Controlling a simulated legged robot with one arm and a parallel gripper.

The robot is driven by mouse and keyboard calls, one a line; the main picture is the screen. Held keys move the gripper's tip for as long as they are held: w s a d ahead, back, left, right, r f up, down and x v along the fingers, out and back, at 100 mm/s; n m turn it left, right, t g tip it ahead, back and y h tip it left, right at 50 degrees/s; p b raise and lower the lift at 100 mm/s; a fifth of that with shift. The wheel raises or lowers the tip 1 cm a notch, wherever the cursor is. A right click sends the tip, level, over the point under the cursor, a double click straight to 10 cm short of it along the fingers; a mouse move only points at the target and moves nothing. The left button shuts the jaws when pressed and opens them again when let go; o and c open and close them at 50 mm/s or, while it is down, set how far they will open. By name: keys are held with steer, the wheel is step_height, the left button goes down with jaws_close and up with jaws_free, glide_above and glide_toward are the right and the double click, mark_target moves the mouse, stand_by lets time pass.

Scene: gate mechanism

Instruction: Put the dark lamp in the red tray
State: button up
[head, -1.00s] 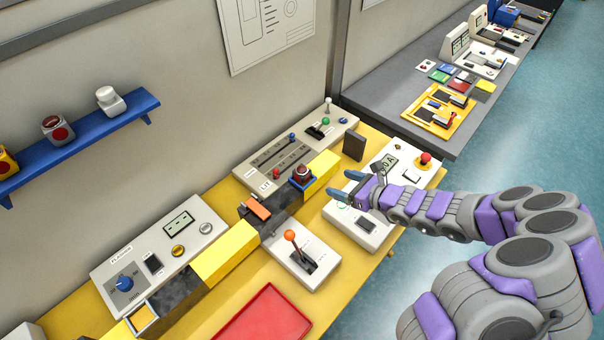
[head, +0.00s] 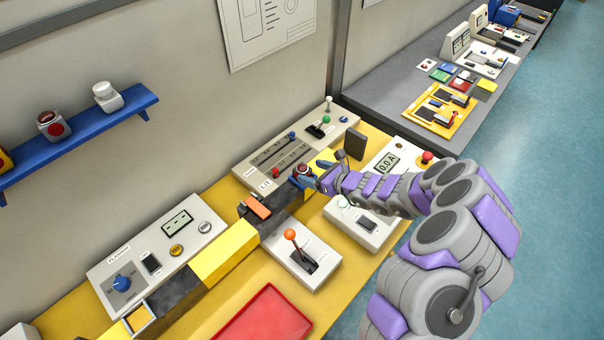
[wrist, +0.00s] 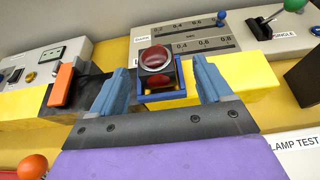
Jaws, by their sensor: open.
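The dark lamp (wrist: 156,68), a dark block with a red dome, sits in a small blue holder (wrist: 163,96) on the yellow and black track. In the head view the lamp (head: 302,170) is partly hidden by my gripper. My gripper (wrist: 158,90) is open, its two blue-grey fingers on either side of the lamp with visible gaps. In the head view my gripper (head: 308,178) reaches the lamp from the right. The red tray (head: 262,318) lies at the table's front, empty where it shows.
An orange block (head: 258,207) sits on the track left of the lamp. A slider panel (head: 280,160) is behind. A blue shelf (head: 80,140) on the wall holds other lamps.

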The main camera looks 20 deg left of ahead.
mark_target(307, 171)
steer(key=shift+s+b+x, duration=0.15)
steer(key=shift+b+x, duration=0.05)
steer(key=shift+x, duration=1.15)
steer(key=shift+s+b+x, duration=0.1)
steer(key=shift+b+x, duration=0.1)
steer(key=shift+x, duration=1.1)
steer(key=c, duration=1.3)
steer(key=shift+r, duration=0.1)
